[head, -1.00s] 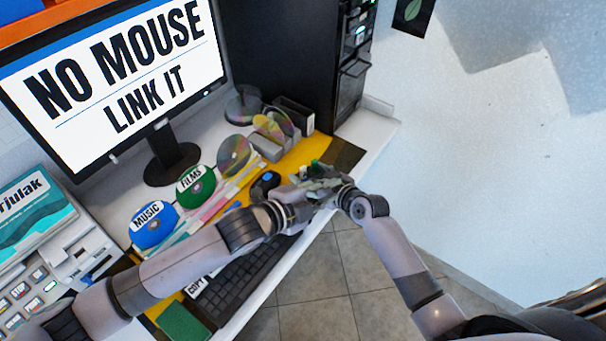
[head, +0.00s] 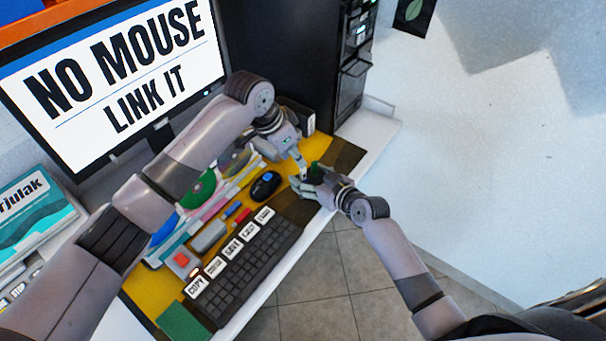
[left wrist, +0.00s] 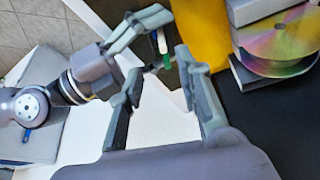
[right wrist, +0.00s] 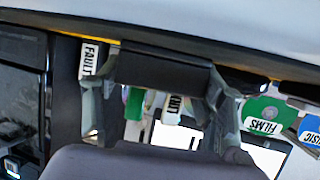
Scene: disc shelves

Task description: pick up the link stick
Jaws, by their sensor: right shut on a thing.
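My right gripper (head: 308,184) is shut on a small dark and green thing (head: 315,172), apparently the link stick, above the right end of the desk. Its fingers hide much of it. The right wrist view shows a dark bar (right wrist: 160,68) between the fingers, with a green part (right wrist: 135,103) and a white label below; I cannot tell whether these are one piece. My left gripper (head: 298,160) is just above and left of the right one, pointing down. In the left wrist view its fingers (left wrist: 160,72) stand apart, open, with the green part near its tips.
A black keyboard (head: 247,275) with labelled keys lies along the desk's front edge. A dark mouse (head: 265,186) lies on the yellow mat (head: 150,290). Discs stand behind, partly hidden by my left arm. A black tower (head: 290,50) rises at the back. Bare floor lies in front.

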